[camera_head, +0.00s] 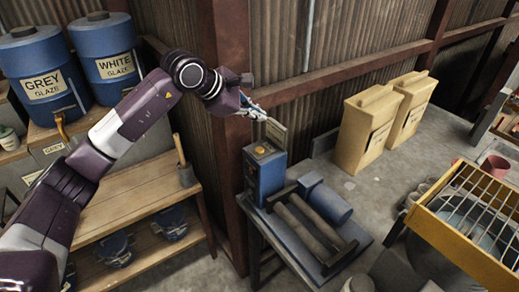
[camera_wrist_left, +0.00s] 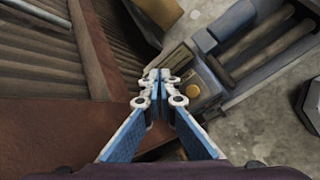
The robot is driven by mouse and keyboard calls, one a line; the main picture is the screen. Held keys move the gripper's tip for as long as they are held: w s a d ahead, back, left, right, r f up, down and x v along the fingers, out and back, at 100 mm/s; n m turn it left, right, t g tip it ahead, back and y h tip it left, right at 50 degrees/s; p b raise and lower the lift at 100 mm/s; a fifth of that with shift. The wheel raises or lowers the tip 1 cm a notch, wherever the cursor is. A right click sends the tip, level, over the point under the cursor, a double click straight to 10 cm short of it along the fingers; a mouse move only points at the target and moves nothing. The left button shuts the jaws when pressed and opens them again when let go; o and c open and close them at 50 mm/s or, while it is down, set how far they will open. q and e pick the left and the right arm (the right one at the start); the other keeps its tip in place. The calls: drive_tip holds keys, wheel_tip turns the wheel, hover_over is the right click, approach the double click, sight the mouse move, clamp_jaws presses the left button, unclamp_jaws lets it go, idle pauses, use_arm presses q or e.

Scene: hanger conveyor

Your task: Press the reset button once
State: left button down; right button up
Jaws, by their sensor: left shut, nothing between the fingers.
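The reset button looks to be the round orange button (camera_head: 263,150) on top of a blue box (camera_head: 268,178) at the end of a low bench. In the left wrist view the button (camera_wrist_left: 193,91) shows just right of my fingers, on the box's top (camera_wrist_left: 208,88). My left gripper (camera_head: 262,116) is shut and empty. It is above the box, near a small upright plate (camera_head: 276,133), and appears apart from the button. The fingertips (camera_wrist_left: 158,76) are together in the left wrist view. My right gripper is in neither view.
A bench with rollers (camera_head: 316,232) and a blue cylinder (camera_head: 328,203) adjoins the box. A rusty post (camera_head: 232,185) stands close left. Blue glaze drums (camera_head: 45,72) sit at far left. Tan containers (camera_head: 368,128) and a yellow-framed grate (camera_head: 465,250) are to the right.

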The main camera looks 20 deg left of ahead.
sight(258, 151)
use_arm(q)
wheel_tip(258, 151, down, 8)
drive_tip(key=b, duration=0.4)
drive_tip(key=shift+b, duration=0.4)
drive_tip(key=shift+f+b, duration=0.35)
drive_tip(key=shift+f, duration=0.05)
idle(0.7)
drive_tip(key=shift+f+b, duration=0.35)
drive_tip(key=shift+b, duration=0.15)
drive_tip(key=shift+f+b, duration=0.6)
idle(0.5)
idle(0.4)
drive_tip(key=shift+r+p, duration=0.4)
drive_tip(key=shift+r, duration=0.55)
drive_tip(key=shift+r, duration=0.1)
drive_tip(key=shift+r+p, duration=1.3)
drive_tip(key=shift+r, duration=1.1)
